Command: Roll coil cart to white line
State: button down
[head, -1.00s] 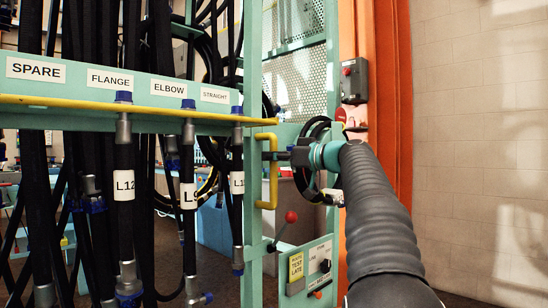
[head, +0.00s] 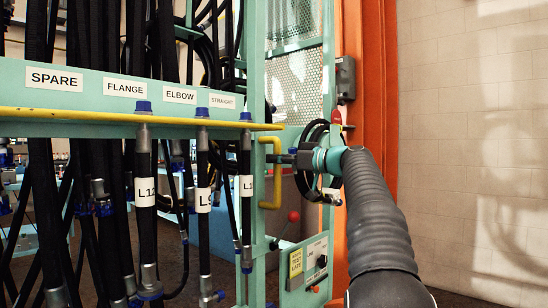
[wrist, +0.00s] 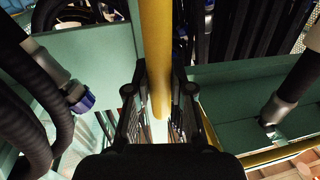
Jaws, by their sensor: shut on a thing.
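A yellow C-shaped handle (head: 268,203) is fixed to the upright of a green hose frame (head: 257,225), which looks like the cart. My gripper (head: 287,159) reaches it from the right and is shut on it. In the wrist view, the yellow bar (wrist: 156,45) runs between the two fingers of my gripper (wrist: 159,88). A loop of black hose (head: 308,150) shows around my wrist; I cannot tell whether it touches. The frame's wheels and the white line are not in view.
Several black hoses with white tags (head: 204,200) hang below a long yellow rail (head: 100,116). A control panel (head: 307,262) sits low near my arm. An orange column (head: 377,80) and a grey switch box (head: 345,80) stand behind; a pale wall (head: 470,130) fills the right.

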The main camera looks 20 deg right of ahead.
jog(key=shift+d+f, duration=0.15)
jog(key=shift+f, duration=0.2)
jog(key=c, duration=1.1)
grip_release()
jog(key=shift+s+a+r, duration=0.25)
jog(key=shift+s+a, duration=0.05)
jog(key=shift+o, duration=0.5)
jog(key=shift+a+r+n, duration=0.15)
jog(key=shift+a+n, duration=0.15)
jog(key=shift+a, duration=0.85)
jog(key=shift+d+g+y, duration=0.15)
jog(key=shift+g+y, duration=0.15)
jog(key=shift+d, duration=0.4)
jog(key=shift+s, duration=0.15)
jog(key=v, duration=1.1)
jog(key=shift+s+d, duration=0.15)
jog(key=shift+s, duration=0.25)
